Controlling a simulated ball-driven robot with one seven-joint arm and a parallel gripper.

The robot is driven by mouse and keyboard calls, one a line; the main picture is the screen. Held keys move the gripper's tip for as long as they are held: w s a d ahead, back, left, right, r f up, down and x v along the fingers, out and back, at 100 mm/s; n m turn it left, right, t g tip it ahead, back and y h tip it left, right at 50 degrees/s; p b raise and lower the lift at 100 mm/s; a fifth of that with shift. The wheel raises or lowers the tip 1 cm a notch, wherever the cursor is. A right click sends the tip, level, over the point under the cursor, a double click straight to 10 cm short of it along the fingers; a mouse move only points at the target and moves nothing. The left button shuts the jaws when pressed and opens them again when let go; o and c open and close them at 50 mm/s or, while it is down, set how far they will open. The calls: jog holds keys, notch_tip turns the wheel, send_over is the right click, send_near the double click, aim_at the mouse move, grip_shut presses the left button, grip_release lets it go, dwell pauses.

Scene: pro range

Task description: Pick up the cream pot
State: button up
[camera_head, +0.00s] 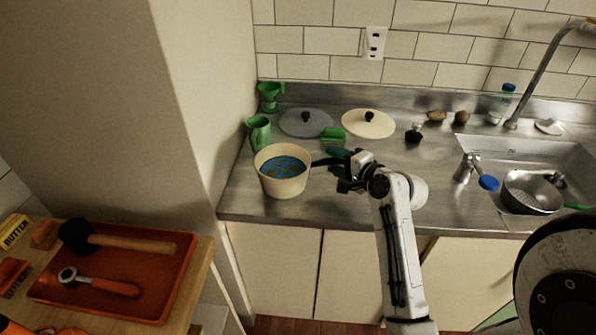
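The cream pot (284,184) stands upright on the steel counter near its front left part. It has a blue inside with small brownish pieces, and a dark handle points right toward my gripper. My gripper (347,172) is at the right of the pot, close to the end of that handle. My wrist and the gripper's dark parts overlap there, so I cannot tell whether the fingers touch the handle or are open or shut.
Lids, a grey one (305,122) and a cream one (368,123), lie behind the pot. A green jug (259,132) stands close behind it at the left wall. A sink (560,165) with a pan (532,192) is at right. An orange tray (150,275) holds tools at lower left.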

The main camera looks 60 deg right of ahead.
grip_shut()
dwell(1.1)
jog(key=shift+r, duration=0.1)
